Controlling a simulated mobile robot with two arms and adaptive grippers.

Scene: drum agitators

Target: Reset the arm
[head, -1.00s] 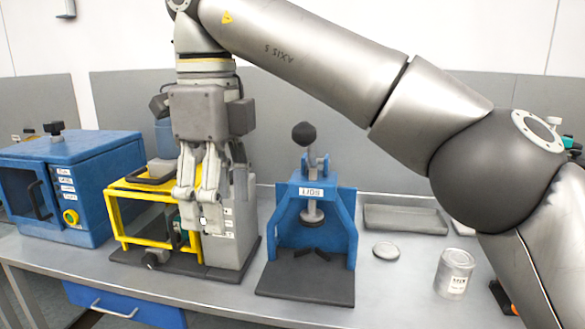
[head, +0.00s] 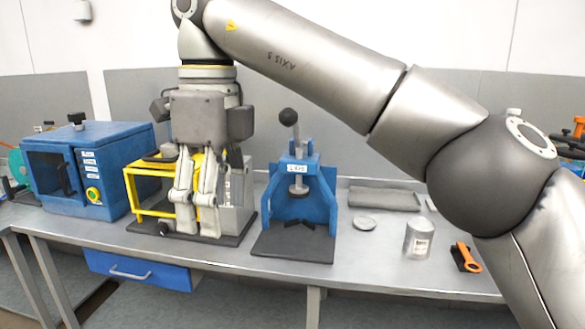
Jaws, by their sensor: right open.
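My right arm comes in from the right and reaches across the upper part of the head view. My right gripper (head: 196,212) hangs fingers down at the left of centre, in front of the machine with the yellow frame (head: 148,212). Its two fingers are apart with nothing seen between them. The gripper hides much of that machine, and I cannot tell how far it is from it. My left gripper is not in view.
A blue press (head: 325,212) stands right of the gripper, and a blue oven-like box (head: 103,165) stands at the left. A tin can (head: 418,240), a round lid (head: 364,223), a grey tray (head: 384,200) and an orange-handled tool (head: 466,258) lie on the metal bench (head: 375,262).

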